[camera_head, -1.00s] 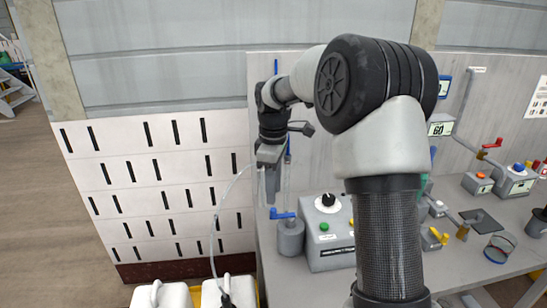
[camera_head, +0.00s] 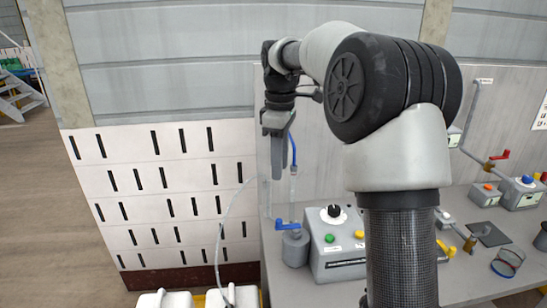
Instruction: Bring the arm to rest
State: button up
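My arm rises in the middle of the view and bends to the left at its top. My gripper (camera_head: 277,170) hangs at the arm's far end, pointing down, in front of the grey back panel and above the left end of the workbench. It is seen from the side, so the gap between its fingers does not show. I see nothing hanging from it. It is clear of the bench top and of the grey cylinder with the blue lever (camera_head: 295,246) below it.
A grey control box (camera_head: 338,262) with a black knob stands on the bench (camera_head: 465,284). White canisters (camera_head: 165,300) stand at the bottom left, with a thin hose (camera_head: 221,232) rising from them. Valves with red handles (camera_head: 499,156) are at the right. The slotted white wall (camera_head: 150,200) is at the left.

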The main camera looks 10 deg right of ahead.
jog(key=s+a+r+m+t+p, duration=0.1)
jog(key=s+r+m+t, duration=0.2)
jog(key=s, duration=0.7)
jog(key=s+r+m+t, duration=0.1)
jog(key=s+r+m, duration=0.35)
jog(key=s, duration=0.55)
jog(key=s+f+m+t, duration=0.1)
jog(key=s+f+m, duration=0.4)
jog(key=s, duration=0.4)
jog(key=shift+s+f+t, duration=0.2)
jog(key=shift+s+t, duration=0.05)
jog(key=shift+t, duration=0.05)
